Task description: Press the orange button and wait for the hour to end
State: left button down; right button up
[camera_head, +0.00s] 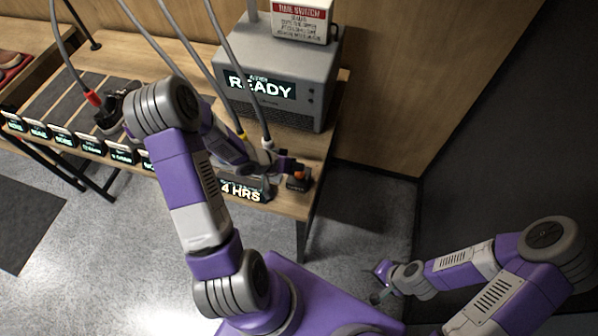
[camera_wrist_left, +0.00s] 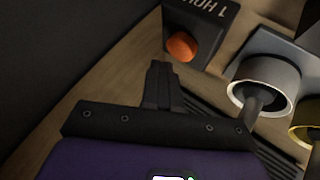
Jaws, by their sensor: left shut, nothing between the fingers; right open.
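The orange button (camera_head: 300,175) sits on a small black box (camera_head: 304,184) at the table's front right corner. In the left wrist view the round orange button (camera_wrist_left: 182,46) shows whole, on the black box (camera_wrist_left: 205,22) with partly cut-off white lettering that starts "1 HOU". My left gripper (camera_head: 288,164) is shut and empty beside the button. In the left wrist view its closed fingertips (camera_wrist_left: 160,68) point at the button with a small gap in the picture; contact cannot be told. My right gripper (camera_head: 382,281) is open and empty, low at the right, off the table.
A grey machine (camera_head: 272,70) with a "READY" display stands at the back right of the wooden table (camera_head: 290,205). A "4 HRS" display (camera_head: 242,190) and hose ends (camera_wrist_left: 262,85) stand near the button. Several labelled displays line the front edge.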

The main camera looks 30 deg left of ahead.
aim_at(296, 174)
pick_arm(q)
jog(key=shift+f, duration=0.1)
jog(key=shift+f, duration=0.35)
jog(key=shift+f+b, duration=0.35)
jog(key=shift+f, duration=0.15)
dwell(0.7)
jog(key=shift+r, duration=0.1)
jog(key=shift+r+p, duration=0.85)
jog(key=shift+p, duration=0.3)
notch_tip(296, 174, up, 5)
jog(key=p, duration=0.5)
jog(key=shift+r+p, duration=0.1)
jog(key=shift+p, duration=0.25)
